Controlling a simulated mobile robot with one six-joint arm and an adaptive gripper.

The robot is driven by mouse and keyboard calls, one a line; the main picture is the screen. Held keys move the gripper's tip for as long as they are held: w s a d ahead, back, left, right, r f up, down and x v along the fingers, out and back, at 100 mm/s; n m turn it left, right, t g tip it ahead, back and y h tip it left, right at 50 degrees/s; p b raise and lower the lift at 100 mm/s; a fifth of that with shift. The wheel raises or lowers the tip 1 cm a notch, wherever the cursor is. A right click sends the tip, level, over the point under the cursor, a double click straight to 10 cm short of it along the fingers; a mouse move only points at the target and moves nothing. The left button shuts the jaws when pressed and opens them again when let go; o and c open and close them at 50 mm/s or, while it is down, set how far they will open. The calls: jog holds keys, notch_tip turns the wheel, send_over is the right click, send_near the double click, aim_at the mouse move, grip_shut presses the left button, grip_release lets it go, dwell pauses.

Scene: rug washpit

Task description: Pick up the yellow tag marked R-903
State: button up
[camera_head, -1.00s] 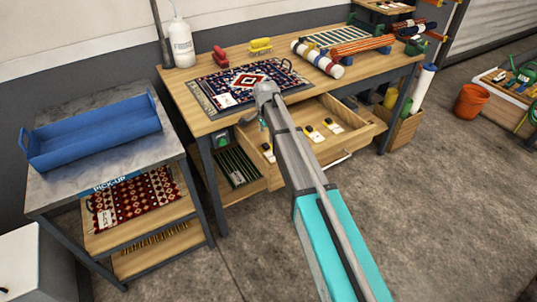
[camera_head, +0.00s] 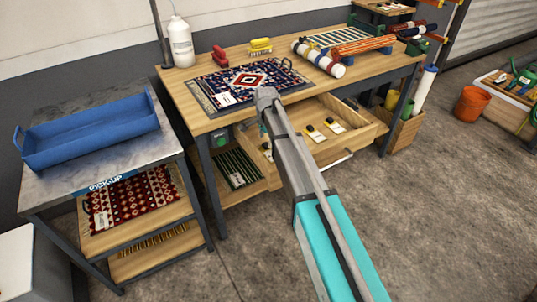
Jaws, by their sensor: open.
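The open drawer (camera_head: 355,135) under the workbench holds a few small tags with dark and yellow parts. Two of them, a left tag (camera_head: 314,133) and a right tag (camera_head: 335,126), lie in the open to the right of my arm. Another tag (camera_head: 267,152) shows at the drawer's left, beside my arm. The markings are too small to read, so I cannot tell which is R-903. My gripper (camera_head: 265,138) is at the drawer's left part, mostly hidden behind my own arm. It is open, and I see nothing held in it.
The workbench (camera_head: 213,122) carries a patterned rug (camera_head: 222,84), a red brush (camera_head: 219,55), a yellow brush (camera_head: 261,46), a white bottle (camera_head: 181,45) and rolled rugs (camera_head: 322,61). A blue tray (camera_head: 90,140) sits on the pick-up table (camera_head: 50,190) at left.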

jog(key=shift+f+b, duration=0.8)
jog(key=shift+f, duration=0.3)
jog(key=c, duration=0.9)
